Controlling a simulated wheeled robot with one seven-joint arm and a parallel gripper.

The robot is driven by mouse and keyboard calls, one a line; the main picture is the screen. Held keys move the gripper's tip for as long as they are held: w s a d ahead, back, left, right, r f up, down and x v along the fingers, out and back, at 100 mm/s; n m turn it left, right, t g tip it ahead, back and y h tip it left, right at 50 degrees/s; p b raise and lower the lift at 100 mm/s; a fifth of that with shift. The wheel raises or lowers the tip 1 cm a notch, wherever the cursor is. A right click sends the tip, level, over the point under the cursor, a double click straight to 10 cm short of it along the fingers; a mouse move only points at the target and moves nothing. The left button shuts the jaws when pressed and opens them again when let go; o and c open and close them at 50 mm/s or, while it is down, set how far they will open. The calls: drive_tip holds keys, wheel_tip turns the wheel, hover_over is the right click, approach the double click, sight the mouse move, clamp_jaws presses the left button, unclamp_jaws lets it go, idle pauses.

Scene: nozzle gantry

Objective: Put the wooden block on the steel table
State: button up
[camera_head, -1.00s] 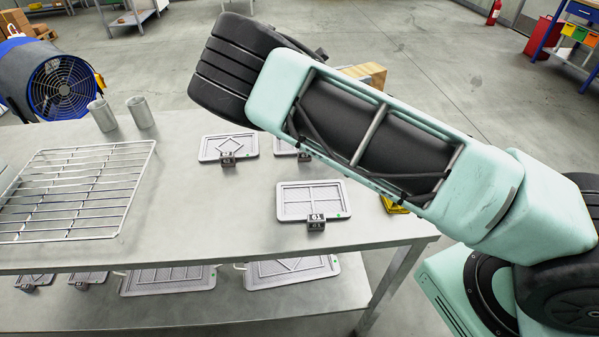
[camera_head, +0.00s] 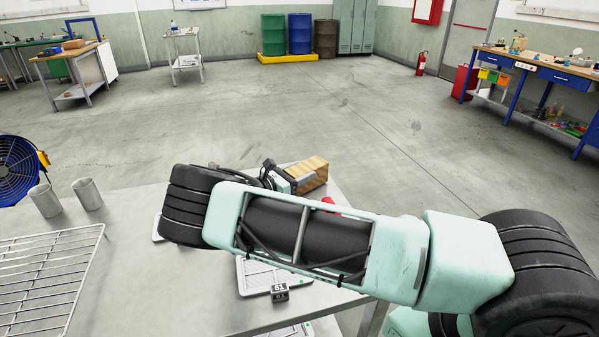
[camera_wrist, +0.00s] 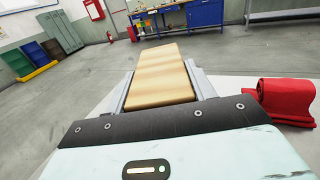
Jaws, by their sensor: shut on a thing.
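The wooden block (camera_head: 311,174) is pale, striped wood. My gripper (camera_head: 290,178) is shut on it, near the far right corner of the steel table (camera_head: 130,262). In the wrist view the block (camera_wrist: 160,76) sits between the two fingers of my gripper (camera_wrist: 162,88) and points away from the camera. The block appears above the table's far edge in the head view; its underside is hidden, so I cannot tell whether it touches the top. My arm covers part of the table.
A red cloth (camera_wrist: 287,100) lies right of the gripper on the table. A blue fan (camera_head: 18,170) stands at left.

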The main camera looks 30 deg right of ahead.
drive_tip(key=shift+f, duration=0.2)
drive_tip(key=o, duration=1.2)
drive_tip(key=shift+r, duration=0.2)
drive_tip(key=a, duration=0.2)
drive_tip(key=a+b, duration=0.1)
drive_tip(key=a, duration=0.1)
drive_tip(key=a+b, duration=0.1)
drive_tip(key=a, duration=0.1)
drive_tip(key=shift+s+f, duration=0.1)
drive_tip(key=shift+s, duration=0.2)
drive_tip(key=shift+s+a, duration=0.1)
drive_tip(key=shift+a, duration=0.6)
